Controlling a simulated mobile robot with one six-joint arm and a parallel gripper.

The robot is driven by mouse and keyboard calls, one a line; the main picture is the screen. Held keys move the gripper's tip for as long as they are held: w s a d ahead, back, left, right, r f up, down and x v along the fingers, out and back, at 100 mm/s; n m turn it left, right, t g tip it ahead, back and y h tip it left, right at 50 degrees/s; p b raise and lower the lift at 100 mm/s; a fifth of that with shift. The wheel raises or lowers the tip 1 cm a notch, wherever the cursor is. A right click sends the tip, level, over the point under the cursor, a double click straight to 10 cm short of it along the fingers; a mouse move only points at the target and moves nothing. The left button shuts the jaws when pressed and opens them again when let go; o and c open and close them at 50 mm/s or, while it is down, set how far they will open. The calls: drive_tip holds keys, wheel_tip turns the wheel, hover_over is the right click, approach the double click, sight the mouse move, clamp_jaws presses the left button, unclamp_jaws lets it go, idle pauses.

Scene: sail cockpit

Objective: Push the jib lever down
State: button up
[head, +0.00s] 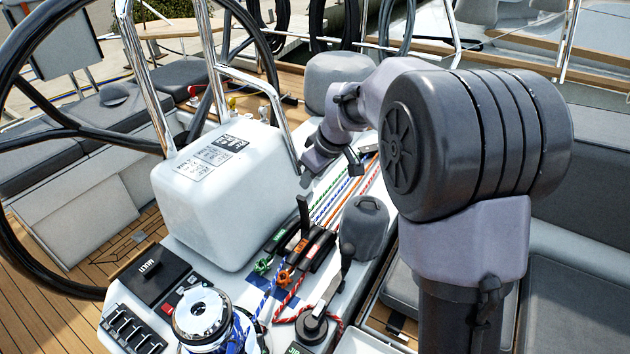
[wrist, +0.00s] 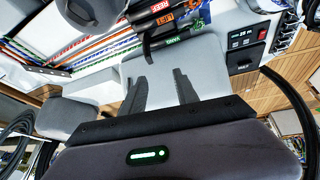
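A row of three rope clutches with black levers lies on the white console. They carry a green label (head: 278,241), an orange label (head: 300,246) and a red label (head: 319,250). One black lever (head: 303,213) stands raised; the others lie flat. A raised lever (wrist: 148,46) also shows in the wrist view, just beyond my fingers. My gripper (wrist: 160,74) has its two dark fingers apart with nothing between them. In the head view my gripper (head: 332,172) is above and behind the clutches, apart from the levers.
A white box (head: 218,200) stands left of the clutches. A chrome winch (head: 201,314) and a black switch panel (head: 153,273) are in front. The black steering wheel (head: 62,292) is at left.

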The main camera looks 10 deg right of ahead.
drive_tip(key=shift+s+a+r+m, duration=0.15)
drive_tip(key=shift+s+r, duration=0.15)
drive_tip(key=shift+s, duration=0.15)
drive_tip(key=shift+s+r+m, duration=0.15)
drive_tip(key=shift+s+r, duration=0.1)
drive_tip(key=shift+s, duration=0.15)
